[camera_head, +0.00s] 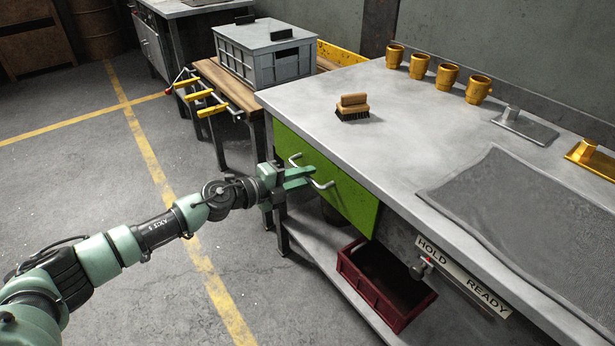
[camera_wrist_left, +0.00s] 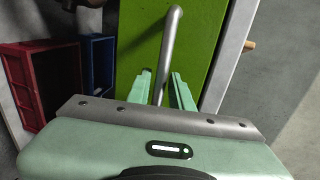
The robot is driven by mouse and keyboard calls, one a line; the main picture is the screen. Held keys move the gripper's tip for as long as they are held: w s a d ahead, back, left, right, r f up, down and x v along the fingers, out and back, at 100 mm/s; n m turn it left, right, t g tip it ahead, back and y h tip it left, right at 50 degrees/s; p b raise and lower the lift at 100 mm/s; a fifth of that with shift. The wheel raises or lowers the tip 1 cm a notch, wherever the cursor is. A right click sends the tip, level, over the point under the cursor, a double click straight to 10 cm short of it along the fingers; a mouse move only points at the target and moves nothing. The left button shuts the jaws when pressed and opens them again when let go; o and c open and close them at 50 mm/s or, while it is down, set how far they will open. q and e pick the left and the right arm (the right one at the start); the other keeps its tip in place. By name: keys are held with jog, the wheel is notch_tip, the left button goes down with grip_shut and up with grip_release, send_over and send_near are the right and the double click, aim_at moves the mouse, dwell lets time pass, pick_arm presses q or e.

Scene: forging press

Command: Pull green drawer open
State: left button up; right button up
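The green drawer (camera_head: 335,190) is set under the front edge of the grey workbench and looks shut. A metal bar handle (camera_head: 322,185) runs across its front. My left gripper (camera_head: 306,176) is at the handle. In the left wrist view, the handle (camera_wrist_left: 171,55) stands out from the green drawer front (camera_wrist_left: 136,40), and its bar reaches down between the two light green fingers of the gripper (camera_wrist_left: 162,90). The fingers are apart, one on each side of the bar; whether they touch it I cannot tell. My right gripper is not in view.
The workbench top (camera_head: 340,80) holds a brush (camera_head: 352,108), several yellow mugs (camera_head: 447,76) and a dark mat (camera_head: 530,205). A red crate (camera_head: 350,268) sits on the shelf below. A grey crate (camera_head: 265,55) stands behind left. Floor at left is clear.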

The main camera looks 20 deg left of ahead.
pick_arm(q)
jog(key=shift+w+d, duration=0.25)
jog(key=shift+w, duration=0.05)
grip_shut()
jog(key=shift+f, duration=0.1)
dwell(1.2)
